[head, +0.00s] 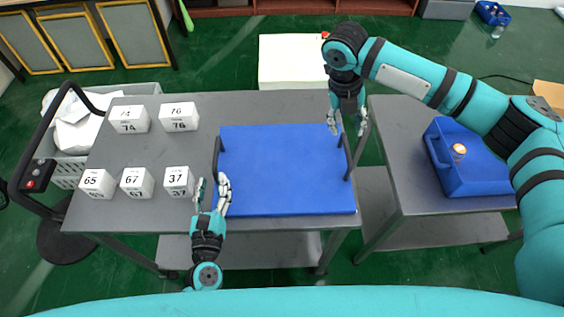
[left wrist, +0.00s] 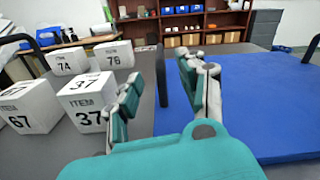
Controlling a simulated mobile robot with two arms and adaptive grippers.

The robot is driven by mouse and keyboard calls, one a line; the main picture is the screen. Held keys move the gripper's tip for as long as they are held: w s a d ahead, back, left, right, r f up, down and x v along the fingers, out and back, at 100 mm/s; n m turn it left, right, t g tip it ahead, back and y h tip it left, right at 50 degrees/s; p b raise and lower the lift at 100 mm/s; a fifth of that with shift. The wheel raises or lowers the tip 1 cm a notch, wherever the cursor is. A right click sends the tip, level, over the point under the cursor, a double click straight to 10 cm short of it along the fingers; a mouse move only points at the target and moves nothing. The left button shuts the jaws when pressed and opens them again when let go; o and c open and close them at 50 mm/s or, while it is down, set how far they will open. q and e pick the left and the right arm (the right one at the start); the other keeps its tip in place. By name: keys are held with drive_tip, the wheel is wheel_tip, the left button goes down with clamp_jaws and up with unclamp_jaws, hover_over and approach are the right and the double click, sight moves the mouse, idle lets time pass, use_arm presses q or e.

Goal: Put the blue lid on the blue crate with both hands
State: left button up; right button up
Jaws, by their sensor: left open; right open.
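The blue lid (head: 285,172) lies flat on the grey table as a blue panel with a dark handle at each side. The blue crate (head: 476,187) stands on the right-hand table, holding an orange-capped bottle (head: 458,152). My left gripper (head: 212,183) is open at the lid's left handle (head: 217,156); in the left wrist view its fingers (left wrist: 162,72) appear on either side of that handle. Contact cannot be told. My right gripper (head: 348,128) is open by the far end of the lid's right handle (head: 347,163), fingers pointing down. It appears empty.
Several white numbered boxes stand left of the lid, the 37 box (head: 178,182) close to my left gripper. A gap separates the grey table (head: 262,108) from the right-hand table (head: 400,150). A cart with a grey basket (head: 70,165) stands at the left.

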sight(218, 141)
use_arm(q)
drive_tip(key=w, duration=1)
use_arm(e)
drive_tip(key=f, duration=0.3)
drive_tip(key=d+f, duration=0.1)
drive_tip(key=f, duration=0.2)
drive_tip(key=d+f, duration=0.1)
drive_tip(key=f, duration=0.2)
drive_tip(key=shift+f, duration=0.4)
use_arm(q)
drive_tip(key=shift+c, duration=0.5)
use_arm(e)
drive_tip(key=shift+c, duration=0.5)
use_arm(q)
clamp_jaws()
use_arm(e)
clamp_jaws()
drive_tip(key=shift+r, duration=0.1)
